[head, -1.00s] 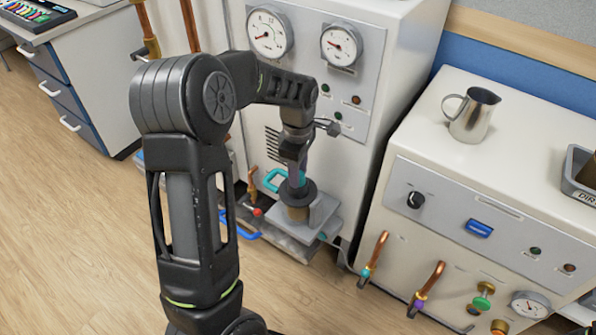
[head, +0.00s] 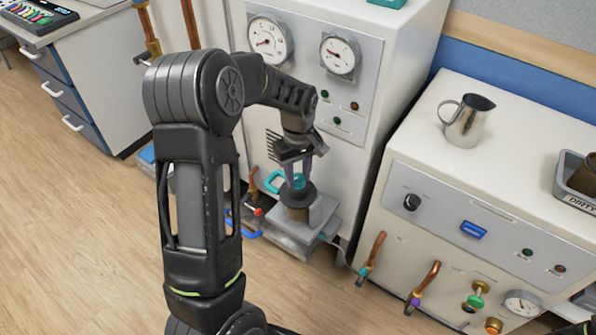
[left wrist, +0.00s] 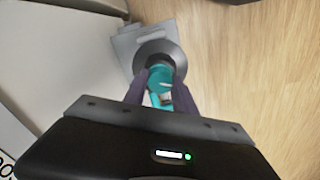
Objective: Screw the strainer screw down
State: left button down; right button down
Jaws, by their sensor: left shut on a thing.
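The strainer (head: 298,206) is a brownish cylinder with a dark round flange, standing on a grey block at the foot of the white cabinet. The teal strainer screw (head: 299,181) rises from its top. In the left wrist view the screw (left wrist: 160,77) shows between two dark purple fingers, above the dark round flange (left wrist: 166,54). My left gripper (head: 295,176) points down over the strainer and is shut on the screw. The fingers hide part of the screw, and its thread is not visible.
A teal handle (head: 271,181) and a red-knobbed valve (head: 258,211) sit close left of the strainer. The grey block (head: 316,218) stands beneath it. Copper pipes (head: 373,252) stick out from the right-hand cabinet. The wooden floor (head: 90,240) at left is clear.

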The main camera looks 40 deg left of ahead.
pick_arm(q)
jog(key=m+p, duration=0.1)
jog(key=m, duration=0.2)
jog(key=shift+m, duration=0.4)
jog(key=m+p, duration=0.1)
jog(key=m, duration=0.2)
jog(key=shift+m, duration=0.3)
jog(key=m, duration=0.3)
jog(key=shift+m+p, duration=0.3)
jog(key=shift+p, duration=0.05)
jog(key=m+p, duration=0.1)
jog(key=m, duration=0.7)
jog(key=shift+p, duration=0.4)
jog(key=m+p, duration=0.1)
jog(key=m, duration=0.2)
jog(key=shift+m, duration=0.4)
jog(key=m+p, duration=0.1)
jog(key=m, duration=0.3)
jog(key=shift+m+p, duration=0.8)
jog(key=shift+m, duration=1)
